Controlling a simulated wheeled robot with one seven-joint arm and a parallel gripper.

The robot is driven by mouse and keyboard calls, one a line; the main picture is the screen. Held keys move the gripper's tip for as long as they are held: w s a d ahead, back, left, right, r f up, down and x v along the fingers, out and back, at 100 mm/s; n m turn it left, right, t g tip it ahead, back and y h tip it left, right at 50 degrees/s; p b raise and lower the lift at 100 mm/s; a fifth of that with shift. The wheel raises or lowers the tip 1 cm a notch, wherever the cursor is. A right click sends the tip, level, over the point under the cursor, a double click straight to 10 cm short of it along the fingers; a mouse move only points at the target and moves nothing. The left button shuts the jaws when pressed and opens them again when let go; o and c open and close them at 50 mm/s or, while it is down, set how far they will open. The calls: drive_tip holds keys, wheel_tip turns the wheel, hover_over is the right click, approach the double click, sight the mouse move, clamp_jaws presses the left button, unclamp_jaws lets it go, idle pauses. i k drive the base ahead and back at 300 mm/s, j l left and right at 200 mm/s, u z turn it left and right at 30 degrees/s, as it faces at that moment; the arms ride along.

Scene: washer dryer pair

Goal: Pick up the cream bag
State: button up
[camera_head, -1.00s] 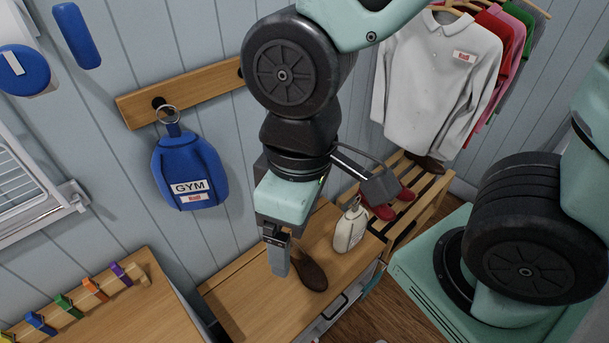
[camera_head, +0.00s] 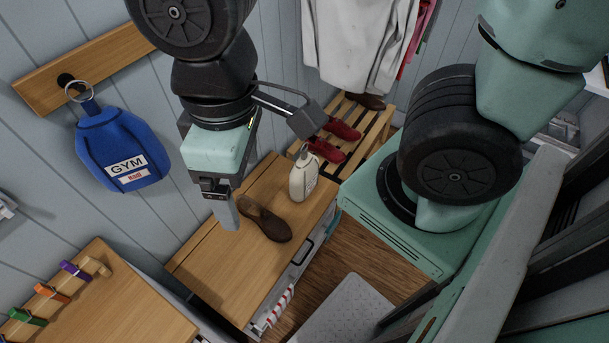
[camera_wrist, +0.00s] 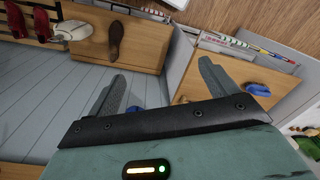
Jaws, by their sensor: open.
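The cream bag (camera_head: 303,178) stands on the wooden bench top (camera_head: 205,260), near its right end, with a small ring at its top. It also shows near the upper left of the wrist view (camera_wrist: 74,31). My gripper (camera_head: 224,213) is above the bench, to the left of the bag and apart from it. In the wrist view, my gripper's two fingers (camera_wrist: 163,85) are spread wide with nothing between them.
A brown shoe (camera_head: 265,222) lies on the bench between my gripper and the bag. Red shoes (camera_head: 335,136) sit on a slatted rack (camera_head: 372,134) beyond it. A blue GYM bag (camera_head: 118,148) hangs on the wall at left. A wooden surface with coloured pegs (camera_head: 75,271) is at lower left.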

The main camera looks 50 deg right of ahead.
sight(303, 176)
drive_tip(key=l+u, duration=0.25)
drive_tip(key=l, duration=0.25)
drive_tip(key=l+u, duration=0.2)
drive_tip(key=l, duration=0.3)
drive_tip(key=k+l+u, duration=0.1)
drive_tip(key=l+u, duration=0.15)
drive_tip(key=l, duration=0.25)
drive_tip(key=k+l+u, duration=0.2)
drive_tip(key=l, duration=0.3)
drive_tip(key=i, duration=0.1)
